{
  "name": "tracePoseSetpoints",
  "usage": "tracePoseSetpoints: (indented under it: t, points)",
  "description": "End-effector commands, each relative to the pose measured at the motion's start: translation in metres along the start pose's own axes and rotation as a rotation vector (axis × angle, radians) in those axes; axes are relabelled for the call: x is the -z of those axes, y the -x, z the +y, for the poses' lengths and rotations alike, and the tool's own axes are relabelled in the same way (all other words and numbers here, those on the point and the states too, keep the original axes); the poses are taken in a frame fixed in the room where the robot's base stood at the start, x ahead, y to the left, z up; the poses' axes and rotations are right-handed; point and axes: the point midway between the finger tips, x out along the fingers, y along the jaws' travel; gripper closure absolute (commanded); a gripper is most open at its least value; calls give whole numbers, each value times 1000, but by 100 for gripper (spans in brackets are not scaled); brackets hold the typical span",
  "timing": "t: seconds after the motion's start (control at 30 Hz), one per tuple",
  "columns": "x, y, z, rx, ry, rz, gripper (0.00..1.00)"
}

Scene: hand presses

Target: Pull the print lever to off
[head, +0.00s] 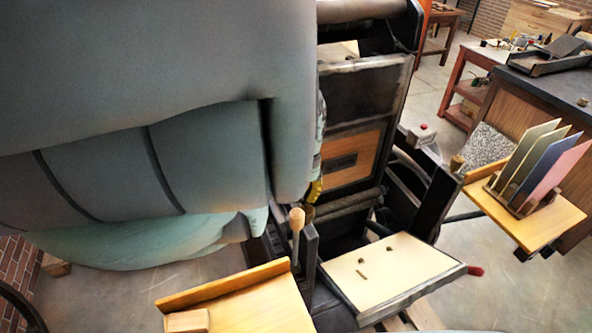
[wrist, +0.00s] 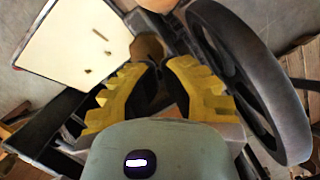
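The print lever (head: 297,219) stands upright in the head view, a dark shaft with a pale wooden knob, on the press's near side left of the cream plate. My gripper's yellow finger (head: 315,190) shows just behind and above the knob; my arm hides the rest. In the wrist view my gripper (wrist: 158,68) has its two yellow fingers apart with a gap between them. A brown wooden rounded thing (wrist: 148,47), likely the lever's knob, lies just beyond the fingertips. No contact is clear.
The press's cream plate (head: 390,272) lies right of the lever; a wooden feed board (head: 250,308) lies in front. A black flywheel (wrist: 250,85) is close right of my fingers in the wrist view. A wooden shelf (head: 540,225) holds coloured cards at right.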

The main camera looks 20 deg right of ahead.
Motion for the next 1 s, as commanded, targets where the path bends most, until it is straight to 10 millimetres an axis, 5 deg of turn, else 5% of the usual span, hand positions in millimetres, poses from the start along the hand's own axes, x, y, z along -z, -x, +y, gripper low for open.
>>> tracePoseSetpoints:
  t: [0.4, 1.0]
  points:
    - [-28, -2, -3, -3, 9, 0, 100]
    - [-31, -4, -2, 0, 7, 5, 100]
